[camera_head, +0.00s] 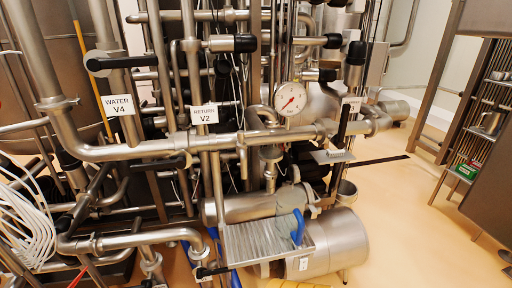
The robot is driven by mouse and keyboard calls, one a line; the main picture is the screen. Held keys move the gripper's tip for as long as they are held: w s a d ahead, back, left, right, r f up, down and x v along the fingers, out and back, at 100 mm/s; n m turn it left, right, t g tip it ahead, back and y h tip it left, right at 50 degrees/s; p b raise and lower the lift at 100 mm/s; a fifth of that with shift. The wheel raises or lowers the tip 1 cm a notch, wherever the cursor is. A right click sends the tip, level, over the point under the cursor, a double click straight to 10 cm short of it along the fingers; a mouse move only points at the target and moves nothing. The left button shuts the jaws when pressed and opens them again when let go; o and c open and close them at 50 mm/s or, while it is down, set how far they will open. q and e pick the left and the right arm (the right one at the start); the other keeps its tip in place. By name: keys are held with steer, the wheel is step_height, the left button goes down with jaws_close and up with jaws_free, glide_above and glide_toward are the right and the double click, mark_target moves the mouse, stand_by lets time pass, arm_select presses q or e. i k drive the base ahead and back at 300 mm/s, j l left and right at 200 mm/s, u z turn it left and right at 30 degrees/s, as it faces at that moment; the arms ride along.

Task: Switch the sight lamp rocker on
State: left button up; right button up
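I cannot make out the sight lamp or its rocker in the head view; the scene is dense with pipes and small fittings. Neither of my grippers shows in this view, so their state cannot be seen.
Steel pipework fills the left and middle, with labels WATER V4 (118,105) and RETURN V2 (204,115). A round pressure gauge (290,98) sits at the centre. A steel cylinder (343,243) lies low. A shelf rack (480,125) stands right; floor (395,225) between is clear.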

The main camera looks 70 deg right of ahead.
mark_target(303, 263)
steer(key=z, duration=2.75)
